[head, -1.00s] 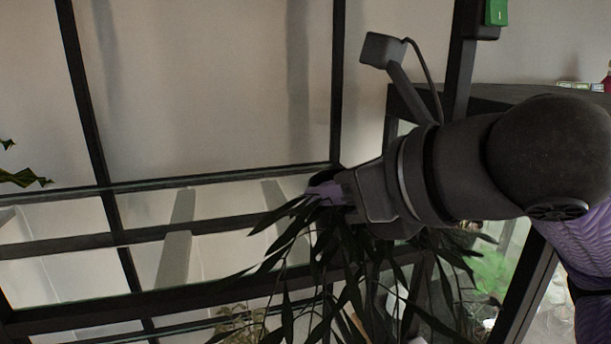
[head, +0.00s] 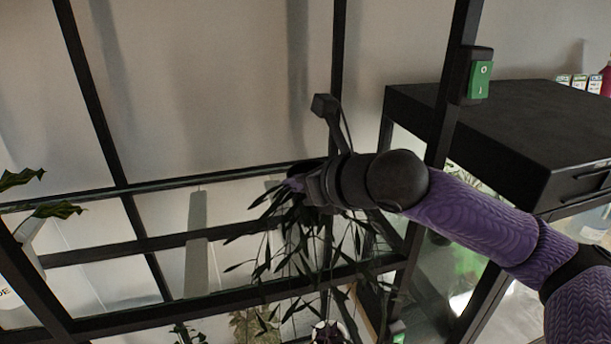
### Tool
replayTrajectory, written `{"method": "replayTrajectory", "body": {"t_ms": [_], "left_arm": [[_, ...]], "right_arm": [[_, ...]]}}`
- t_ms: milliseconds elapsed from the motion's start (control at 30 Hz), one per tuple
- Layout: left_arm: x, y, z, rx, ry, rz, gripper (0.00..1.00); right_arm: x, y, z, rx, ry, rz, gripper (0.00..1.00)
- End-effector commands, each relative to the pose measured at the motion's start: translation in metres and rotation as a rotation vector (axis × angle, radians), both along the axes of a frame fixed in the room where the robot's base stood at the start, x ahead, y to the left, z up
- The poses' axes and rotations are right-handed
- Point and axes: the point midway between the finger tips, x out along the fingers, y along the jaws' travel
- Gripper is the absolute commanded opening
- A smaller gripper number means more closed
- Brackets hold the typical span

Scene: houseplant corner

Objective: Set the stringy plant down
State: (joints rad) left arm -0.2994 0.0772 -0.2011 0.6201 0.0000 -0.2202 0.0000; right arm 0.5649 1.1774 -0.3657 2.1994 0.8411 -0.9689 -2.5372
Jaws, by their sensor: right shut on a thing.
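The stringy plant (head: 275,245) has long, narrow dark leaves that trail down in the middle of the head view. My right gripper (head: 293,184) is shut at the top of the plant, over the glass shelf (head: 160,222) of a black metal frame. The leaves hang across the shelf's front bar. My left gripper is out of view.
Black uprights (head: 340,60) and bars frame the shelf. A dark cabinet (head: 500,125) stands at right, beside a green switch (head: 479,80) on an upright. Another leafy plant (head: 50,209) is at far left. The glass left of the gripper looks clear.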

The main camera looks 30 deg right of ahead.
Motion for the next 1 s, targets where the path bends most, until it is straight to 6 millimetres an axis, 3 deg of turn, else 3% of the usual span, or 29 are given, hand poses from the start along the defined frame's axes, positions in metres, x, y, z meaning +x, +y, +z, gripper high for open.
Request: {"method": "replayTrajectory", "body": {"t_ms": [167, 967, 1000], "left_arm": [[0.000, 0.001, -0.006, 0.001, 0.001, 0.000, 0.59], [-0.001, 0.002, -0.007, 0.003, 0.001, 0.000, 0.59], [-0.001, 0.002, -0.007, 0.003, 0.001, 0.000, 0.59]], "right_arm": [[0.000, 0.000, -0.012, -0.001, -0.001, 0.000, 0.00], [-0.001, 0.000, -0.019, 0.001, 0.000, 0.000, 0.00], [-0.001, 0.000, -0.019, 0.001, 0.000, 0.000, 0.15]]}}
